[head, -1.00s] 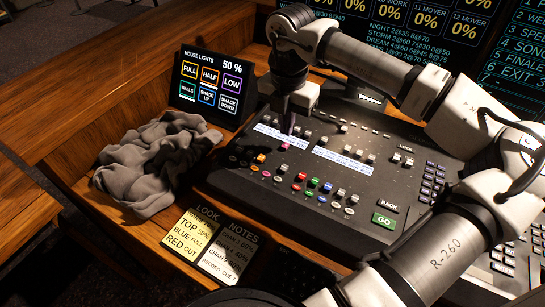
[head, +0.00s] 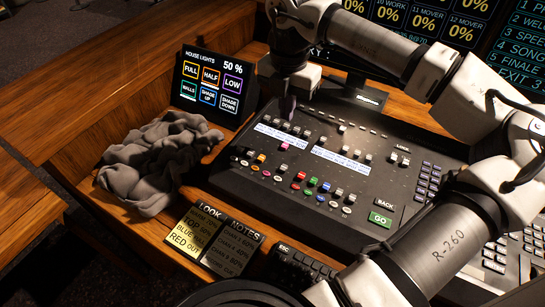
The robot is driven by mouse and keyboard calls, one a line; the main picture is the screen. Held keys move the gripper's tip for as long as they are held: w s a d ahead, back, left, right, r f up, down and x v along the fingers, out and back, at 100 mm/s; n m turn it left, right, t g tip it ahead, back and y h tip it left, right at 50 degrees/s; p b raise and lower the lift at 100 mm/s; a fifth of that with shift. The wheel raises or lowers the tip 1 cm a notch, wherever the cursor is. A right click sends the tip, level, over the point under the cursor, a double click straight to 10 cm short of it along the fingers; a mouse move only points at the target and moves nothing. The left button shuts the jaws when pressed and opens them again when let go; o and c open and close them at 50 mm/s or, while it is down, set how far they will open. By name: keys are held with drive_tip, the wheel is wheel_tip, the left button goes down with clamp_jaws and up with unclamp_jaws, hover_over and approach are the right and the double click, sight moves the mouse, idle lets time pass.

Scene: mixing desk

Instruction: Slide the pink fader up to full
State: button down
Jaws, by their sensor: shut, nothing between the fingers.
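The pink fader cap (head: 284,145) is small and sits on the mixing desk (head: 225,180), just below the left lit label strip (head: 284,135). My gripper (head: 288,114) is shut and empty, pointing down over the back left of the desk. Its tips appear above the label strip in the picture, apart from the pink cap. Their exact height over the panel is hard to tell. The pink cap is in plain view.
Other coloured caps and knobs crowd the panel around the pink fader. A house lights touchscreen (head: 212,84) stands at the back left. A crumpled grey cloth (head: 150,165) lies left of the desk. Note cards (head: 232,248) lie in front. A monitor (head: 440,30) stands behind.

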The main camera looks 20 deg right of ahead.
drive_tip(key=shift+r, duration=0.85)
drive_tip(key=s+a+r+b, duration=0.1)
drive_tip(key=s+a+r, duration=0.1)
drive_tip(key=s, duration=0.9)
drive_tip(key=shift+s+a+b, duration=0.35)
drive_tip(key=shift+a, duration=0.15)
